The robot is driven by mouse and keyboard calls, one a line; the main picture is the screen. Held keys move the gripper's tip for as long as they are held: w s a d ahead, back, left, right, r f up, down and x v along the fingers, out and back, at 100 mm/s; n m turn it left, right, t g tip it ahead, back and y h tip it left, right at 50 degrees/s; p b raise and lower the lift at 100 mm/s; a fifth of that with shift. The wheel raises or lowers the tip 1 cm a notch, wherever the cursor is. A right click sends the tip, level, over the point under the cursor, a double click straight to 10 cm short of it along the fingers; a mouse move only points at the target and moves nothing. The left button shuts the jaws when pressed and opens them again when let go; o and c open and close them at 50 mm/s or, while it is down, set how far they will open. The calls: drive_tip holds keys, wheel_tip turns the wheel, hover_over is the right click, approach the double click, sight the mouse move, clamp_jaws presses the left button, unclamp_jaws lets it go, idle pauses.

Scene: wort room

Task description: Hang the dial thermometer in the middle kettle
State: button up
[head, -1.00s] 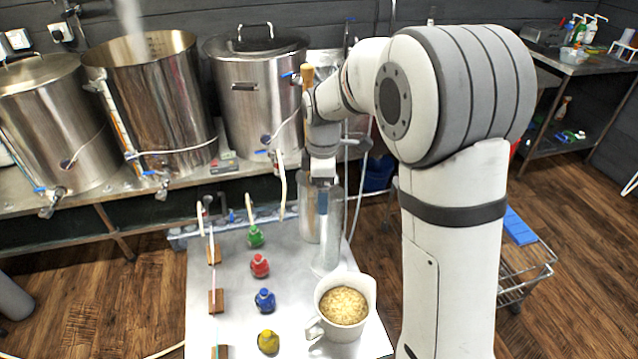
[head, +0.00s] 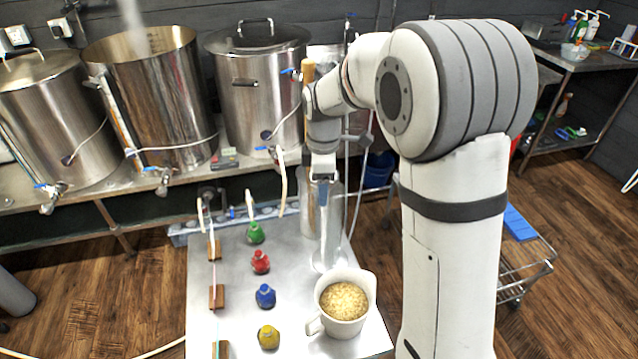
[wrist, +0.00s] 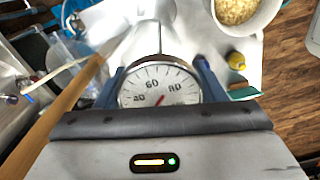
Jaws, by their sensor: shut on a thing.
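The dial thermometer (wrist: 160,88) is between the blue fingers of my gripper (wrist: 160,78) in the wrist view. Its round white face with numbers and a red needle faces the camera, and its thin stem points away. In the head view my gripper (head: 323,190) is shut and hangs over the back right of the steel table, by a clear cylinder (head: 328,245); the dial cannot be made out there. The middle kettle (head: 165,100) stands open at the back left with vapour above it, well away from my gripper.
A lidded kettle stands on each side, left (head: 50,120) and right (head: 255,100). A wooden handle (head: 308,75) rises behind my gripper. The table (head: 205,335) holds coloured bottles, like the red one (head: 261,262), and a grain jug (head: 342,318).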

drive_tip(key=shift+c, duration=0.2)
drive_tip(key=shift+r+p, duration=2.45)
drive_tip(key=shift+r, duration=1.05)
drive_tip(key=shift+w+d+r+p, duration=0.1)
drive_tip(key=shift+d+r+p, duration=0.1)
drive_tip(key=shift+r+p, duration=0.5)
drive_tip(key=shift+w+d+r+p, duration=0.1)
drive_tip(key=shift+d+r+p, duration=0.1)
drive_tip(key=shift+r+p, duration=0.5)
wheel_tip(320, 180, up, 21)
drive_tip(key=p, duration=0.5)
drive_tip(key=shift+p, duration=0.4)
drive_tip(key=shift+f, duration=0.1)
